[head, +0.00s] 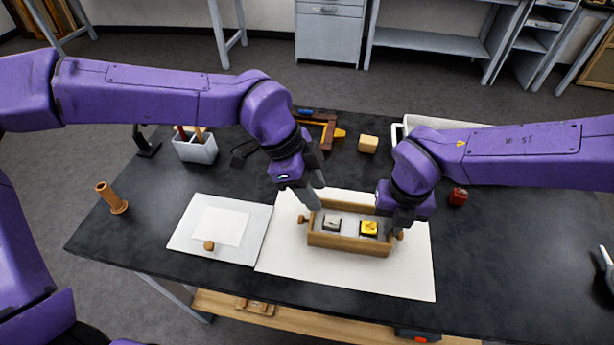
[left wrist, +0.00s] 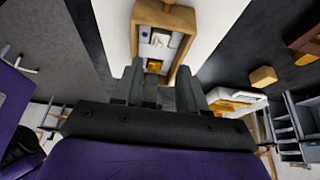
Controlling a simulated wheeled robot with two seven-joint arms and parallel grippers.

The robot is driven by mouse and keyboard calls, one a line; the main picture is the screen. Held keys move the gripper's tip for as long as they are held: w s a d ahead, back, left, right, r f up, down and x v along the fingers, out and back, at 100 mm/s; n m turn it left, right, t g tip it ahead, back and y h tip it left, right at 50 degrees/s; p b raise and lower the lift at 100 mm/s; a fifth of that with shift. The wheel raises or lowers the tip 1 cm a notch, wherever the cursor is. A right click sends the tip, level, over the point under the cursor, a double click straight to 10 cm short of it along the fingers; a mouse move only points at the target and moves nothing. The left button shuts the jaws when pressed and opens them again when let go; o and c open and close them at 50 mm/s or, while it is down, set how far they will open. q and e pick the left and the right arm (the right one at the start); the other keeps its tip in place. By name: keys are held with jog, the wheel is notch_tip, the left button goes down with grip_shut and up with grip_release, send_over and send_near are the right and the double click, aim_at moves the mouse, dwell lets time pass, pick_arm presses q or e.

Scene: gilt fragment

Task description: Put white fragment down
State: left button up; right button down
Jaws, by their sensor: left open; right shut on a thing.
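The white fragment (head: 332,222) lies in the left part of a wooden box (head: 345,246), on a pale lining. A yellow gilt fragment (head: 369,228) sits to its right in the same box. My left gripper (head: 314,198) is open and empty, above the box's left end and close to the white fragment. In the left wrist view, the box (left wrist: 185,18) shows beyond the open fingers (left wrist: 160,88), which partly hide its near end. My right gripper (head: 398,224) is shut on the right end of the box; its fingertips are partly hidden.
The box stands on a white sheet (head: 280,255). A paler board (head: 190,240) with a small knob lies to the left. A brown cylinder (head: 111,198), a tool cup (head: 196,148), a wooden block (head: 368,144) and a red item (head: 458,196) stand around.

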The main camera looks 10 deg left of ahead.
pick_arm(q)
jog(key=v, duration=0.4)
jog(key=shift+f, duration=0.1)
pick_arm(e)
jog(key=c, duration=1.2)
grip_release()
jog(key=shift+o, duration=0.2)
notch_tip(320, 180, up, 12)
